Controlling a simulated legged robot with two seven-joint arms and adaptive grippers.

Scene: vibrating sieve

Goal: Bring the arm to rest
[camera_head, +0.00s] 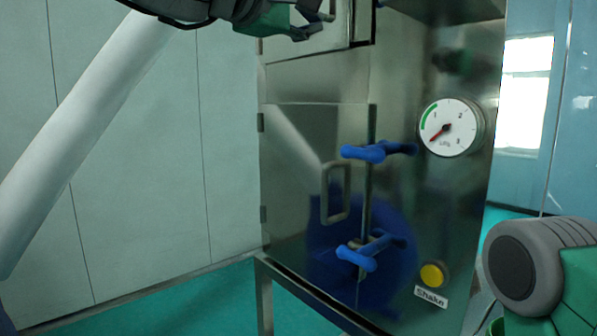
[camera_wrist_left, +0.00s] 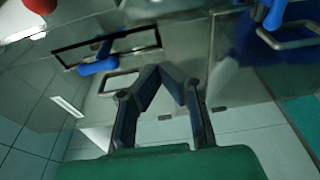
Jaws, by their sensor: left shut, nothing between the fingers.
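My left gripper (camera_head: 312,22) is at the top of the head view, in front of the upper door of a steel cabinet (camera_head: 400,230). In the left wrist view its two fingers (camera_wrist_left: 163,72) meet at the tips with nothing between them. Whether the gripper touches the upper door (camera_head: 335,38) cannot be told. My left arm crosses the upper left of the head view. The right gripper is out of view; a grey and green part of my own body shows at the lower right.
The lower door (camera_head: 290,170) looks closed, with a metal handle (camera_head: 325,205) and two protruding blue latches, upper (camera_head: 365,153) and lower (camera_head: 357,258). A round gauge (camera_head: 450,127) and a yellow button (camera_head: 433,275) labelled "Shake" are on the right. Floor at left is clear.

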